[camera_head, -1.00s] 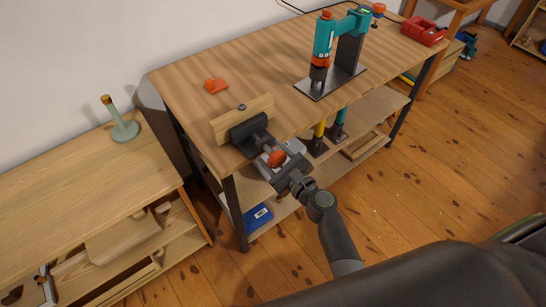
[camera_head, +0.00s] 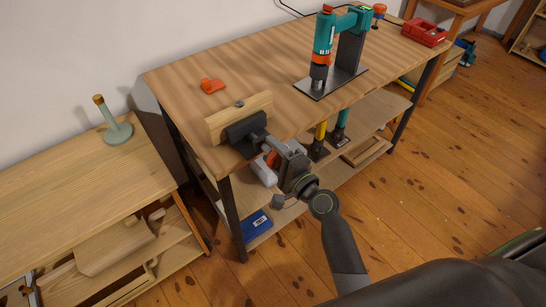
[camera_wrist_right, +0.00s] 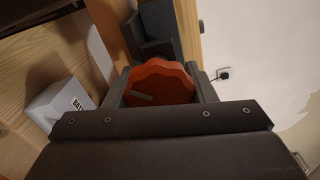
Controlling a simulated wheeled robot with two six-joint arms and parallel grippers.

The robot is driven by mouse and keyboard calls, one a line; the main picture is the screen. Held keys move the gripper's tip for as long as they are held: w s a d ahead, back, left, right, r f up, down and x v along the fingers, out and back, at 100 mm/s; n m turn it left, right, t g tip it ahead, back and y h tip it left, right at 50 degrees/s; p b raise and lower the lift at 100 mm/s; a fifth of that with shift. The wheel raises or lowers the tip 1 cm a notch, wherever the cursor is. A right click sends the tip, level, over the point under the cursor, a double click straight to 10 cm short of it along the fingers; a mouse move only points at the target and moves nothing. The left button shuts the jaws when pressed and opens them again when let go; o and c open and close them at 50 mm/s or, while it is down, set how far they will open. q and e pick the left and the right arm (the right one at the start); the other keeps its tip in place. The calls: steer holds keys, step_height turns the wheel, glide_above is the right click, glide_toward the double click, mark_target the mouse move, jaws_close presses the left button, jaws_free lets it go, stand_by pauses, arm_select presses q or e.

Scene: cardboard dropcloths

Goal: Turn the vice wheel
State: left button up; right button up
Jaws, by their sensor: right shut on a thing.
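The vice (camera_head: 243,130) is dark grey and sits at the near left edge of the workbench, with a wooden jaw board behind it. Its red-orange wheel (camera_head: 272,159) faces outward from the bench and is partly hidden by my gripper. My right gripper (camera_head: 280,158) is at the wheel, with its fingers on either side. In the right wrist view the scalloped wheel (camera_wrist_right: 160,84), with a grey mark on its face, sits between the two dark fingers of the gripper, which is shut on it. My left gripper is not in view.
The workbench (camera_head: 215,110) carries an orange piece (camera_head: 212,86), a teal drill on a stand (camera_head: 325,50) and a red case (camera_head: 425,32). A white box (camera_wrist_right: 60,107) lies on the shelf below. A lower wooden bench (camera_head: 60,200) stands at left. Floor at right is clear.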

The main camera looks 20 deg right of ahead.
steer(key=n+b, duration=0.1)
steer(key=n, duration=0.2)
steer(key=shift+f+n+b, duration=0.1)
steer(key=shift+n+b, duration=0.2)
steer(key=shift+b, duration=0.05)
steer(key=shift+n, duration=0.3)
steer(key=shift+n+b, duration=0.5)
steer(key=shift+n, duration=0.4)
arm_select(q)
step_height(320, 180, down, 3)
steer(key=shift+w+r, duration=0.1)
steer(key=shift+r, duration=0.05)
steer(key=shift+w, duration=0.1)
arm_select(e)
steer(key=o, duration=1)
steer(key=shift+c, duration=0.2)
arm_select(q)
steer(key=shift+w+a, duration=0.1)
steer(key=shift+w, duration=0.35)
arm_select(e)
steer(key=shift+r, duration=0.2)
